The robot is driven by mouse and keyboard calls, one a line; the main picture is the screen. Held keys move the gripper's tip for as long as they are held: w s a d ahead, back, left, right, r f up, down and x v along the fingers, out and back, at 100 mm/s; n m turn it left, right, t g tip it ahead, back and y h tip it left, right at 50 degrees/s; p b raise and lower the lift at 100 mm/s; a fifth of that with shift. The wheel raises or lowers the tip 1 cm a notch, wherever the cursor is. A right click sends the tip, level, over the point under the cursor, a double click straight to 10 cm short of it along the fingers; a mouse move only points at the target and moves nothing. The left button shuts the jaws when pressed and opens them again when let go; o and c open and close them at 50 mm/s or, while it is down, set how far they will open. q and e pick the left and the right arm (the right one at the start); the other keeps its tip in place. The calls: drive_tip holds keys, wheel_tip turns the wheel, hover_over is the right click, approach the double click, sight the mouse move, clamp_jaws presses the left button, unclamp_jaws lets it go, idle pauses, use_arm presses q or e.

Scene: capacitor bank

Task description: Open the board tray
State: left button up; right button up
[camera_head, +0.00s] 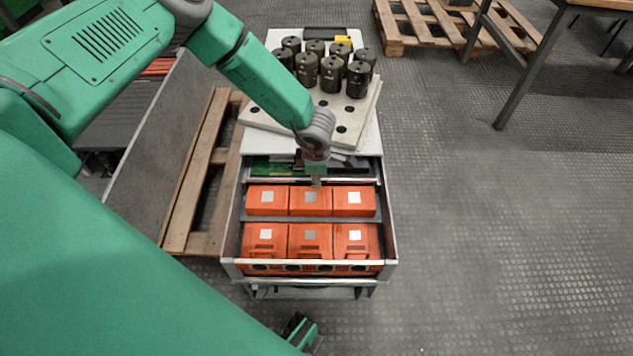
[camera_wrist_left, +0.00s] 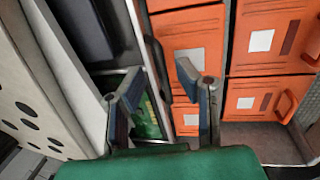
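The board tray (camera_head: 340,180) is a shallow metal drawer in the white cabinet, holding green circuit boards (camera_head: 262,167). It shows as a narrow strip above the open lower drawer. My left gripper (camera_head: 316,183) points down at the middle of the tray's front edge and hides part of it. In the left wrist view my left gripper (camera_wrist_left: 160,92) has its two fingers apart, one on each side of the tray's front rim (camera_wrist_left: 150,62). A green board (camera_wrist_left: 146,118) shows between the fingers. I cannot tell whether either finger touches the rim.
The open lower drawer (camera_head: 391,245) holds several orange modules (camera_head: 311,240) right below the gripper. Several dark cylinders (camera_head: 331,72) stand on a perforated plate (camera_head: 362,118) on the cabinet.

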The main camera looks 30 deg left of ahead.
use_arm(q)
drive_tip(key=shift+d+f, duration=0.15)
drive_tip(key=shift+f, duration=0.3)
drive_tip(key=shift+d, duration=0.15)
use_arm(e)
drive_tip(key=shift+d+f, duration=0.35)
drive_tip(key=shift+d, duration=0.05)
use_arm(q)
clamp_jaws()
use_arm(e)
drive_tip(key=shift+a, duration=0.2)
use_arm(q)
drive_tip(key=shift+a, duration=0.2)
use_arm(e)
drive_tip(key=shift+r, duration=0.1)
